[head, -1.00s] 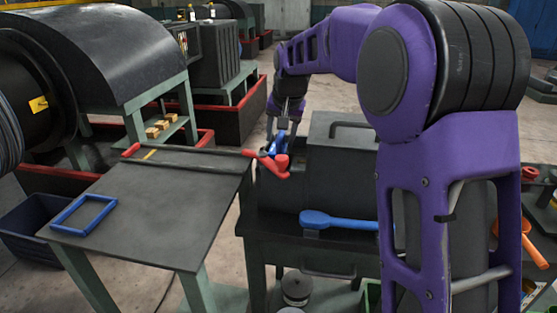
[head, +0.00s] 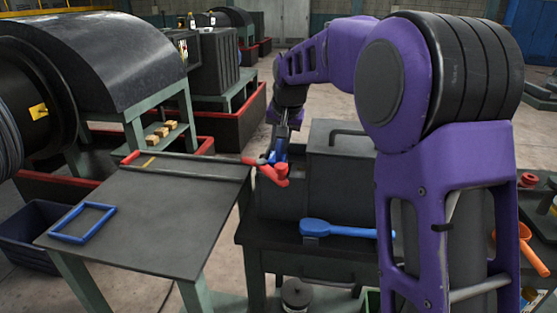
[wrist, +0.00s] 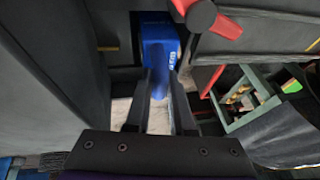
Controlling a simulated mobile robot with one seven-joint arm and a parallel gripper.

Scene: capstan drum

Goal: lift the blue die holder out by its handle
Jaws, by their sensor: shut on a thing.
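The blue die holder (wrist: 158,40) shows in the wrist view as a block at the top centre, with its round handle (wrist: 159,84) pointing toward me. My gripper (wrist: 159,92) is shut on this handle, one finger on each side. In the head view my gripper (head: 282,143) points down behind the red lever at the near end of the dark machine, and only a little blue of the holder (head: 282,153) shows there. The holder's lower part is hidden, so I cannot tell how deep it sits.
A red-ended lever (head: 273,171) stands right beside the holder and also shows close by in the wrist view (wrist: 203,17). A dark table (head: 150,210) with a blue frame (head: 82,223) stands left. A blue scoop-shaped tool (head: 345,230) lies in front of the machine.

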